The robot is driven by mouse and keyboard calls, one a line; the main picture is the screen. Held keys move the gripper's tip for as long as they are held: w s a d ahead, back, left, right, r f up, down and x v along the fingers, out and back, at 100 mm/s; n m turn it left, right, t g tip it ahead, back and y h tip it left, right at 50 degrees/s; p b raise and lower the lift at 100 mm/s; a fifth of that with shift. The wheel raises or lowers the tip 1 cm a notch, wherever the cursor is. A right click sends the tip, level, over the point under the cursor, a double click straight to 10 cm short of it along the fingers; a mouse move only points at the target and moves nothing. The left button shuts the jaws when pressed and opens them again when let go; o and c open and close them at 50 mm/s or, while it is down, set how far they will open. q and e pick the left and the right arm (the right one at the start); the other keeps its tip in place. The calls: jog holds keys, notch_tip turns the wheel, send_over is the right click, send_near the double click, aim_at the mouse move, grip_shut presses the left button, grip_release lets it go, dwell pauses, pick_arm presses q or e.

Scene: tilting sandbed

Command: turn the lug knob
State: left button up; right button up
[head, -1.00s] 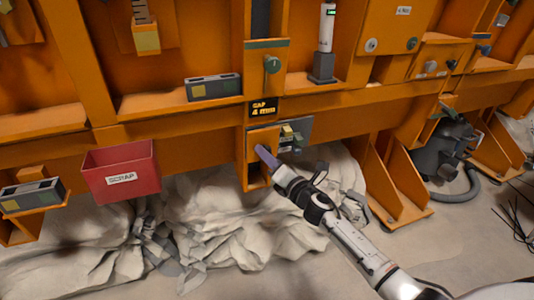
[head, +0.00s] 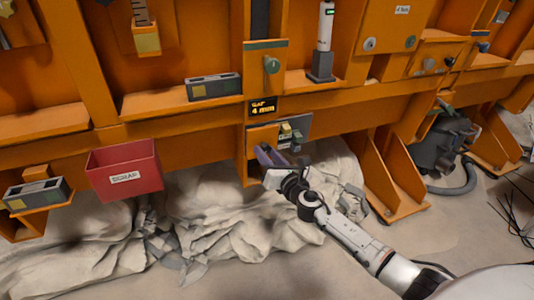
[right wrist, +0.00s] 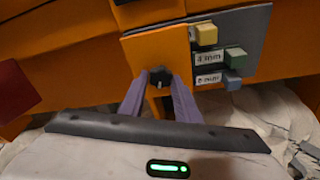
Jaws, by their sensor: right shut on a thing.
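A dark round knob (right wrist: 160,77) sits on an orange panel (right wrist: 152,48) in the right wrist view. My right gripper (right wrist: 159,88) has its two purple fingers on either side of this knob and is shut on it. My left gripper is not in view.
Right of the knob, a grey plate carries a yellow block (right wrist: 206,34), a green block (right wrist: 235,57) and a blue block (right wrist: 232,80). A red scrap bin (head: 124,172) hangs to the left. A green knob (head: 271,64) is above. Crumpled cloth (head: 235,220) lies below.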

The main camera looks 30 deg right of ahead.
jog(key=o, duration=0.9)
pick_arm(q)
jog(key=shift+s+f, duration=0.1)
pick_arm(e)
jog(key=shift+s, duration=0.55)
pick_arm(q)
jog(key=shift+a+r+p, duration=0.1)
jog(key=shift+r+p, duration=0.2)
jog(key=shift+p, duration=0.4)
pick_arm(e)
jog(key=s, duration=0.3)
jog(key=s+a, duration=0.1)
jog(key=s, duration=0.5)
jog(key=shift+s+a+r, duration=0.1)
jog(key=shift+a+r, duration=0.05)
jog(key=shift+a, duration=0.15)
